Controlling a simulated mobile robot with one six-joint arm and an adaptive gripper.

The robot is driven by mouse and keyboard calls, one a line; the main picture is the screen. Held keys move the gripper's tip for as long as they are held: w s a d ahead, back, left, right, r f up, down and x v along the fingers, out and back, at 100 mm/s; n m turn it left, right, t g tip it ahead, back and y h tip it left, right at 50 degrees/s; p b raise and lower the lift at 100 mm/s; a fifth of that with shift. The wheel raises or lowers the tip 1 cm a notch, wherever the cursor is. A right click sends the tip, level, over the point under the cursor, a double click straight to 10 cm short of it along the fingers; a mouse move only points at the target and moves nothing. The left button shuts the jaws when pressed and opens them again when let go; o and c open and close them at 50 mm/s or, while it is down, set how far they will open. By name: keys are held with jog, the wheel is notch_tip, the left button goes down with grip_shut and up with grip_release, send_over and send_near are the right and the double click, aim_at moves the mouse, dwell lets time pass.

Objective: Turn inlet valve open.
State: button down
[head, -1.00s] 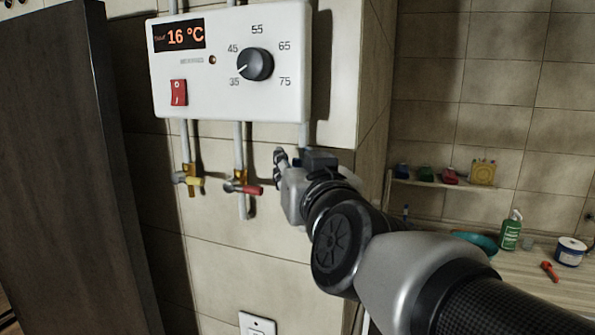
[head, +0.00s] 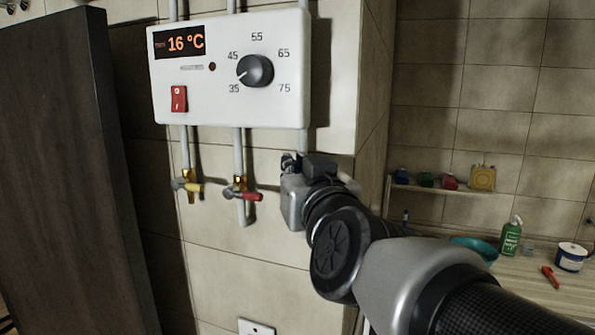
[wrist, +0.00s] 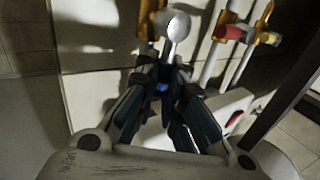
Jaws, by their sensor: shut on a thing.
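A white water heater (head: 225,105) on the wall reads 16 °C, with its dial near 35. Below it, a yellow-handled valve (head: 192,187) and a red-handled valve (head: 247,196) sit on two pipes. A third pipe (head: 303,140) runs down behind my gripper (head: 290,160). In the wrist view, my gripper (wrist: 163,78) is shut on the inlet valve's lever: its blue sleeve (wrist: 161,87) shows between the fingers, and its pale metal end (wrist: 178,28) sticks out past the tips. The fingers hide much of this valve.
A dark upright panel (head: 65,150) stands at left. A wall corner lies right of the heater. A shelf (head: 440,188) and a counter with a green bottle (head: 511,237) and a teal bowl (head: 480,246) are at far right. The wall below the valves is mostly clear.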

jog(key=shift+a+r+p, duration=0.1)
jog(key=shift+r+p, duration=0.05)
jog(key=shift+p, duration=0.85)
jog(key=shift+n+p, duration=0.3)
jog(key=shift+p, duration=0.15)
jog(key=shift+f, duration=0.2)
jog(key=c, duration=1.7)
grip_release()
jog(key=v, duration=1.2)
jog(key=shift+r, duration=0.2)
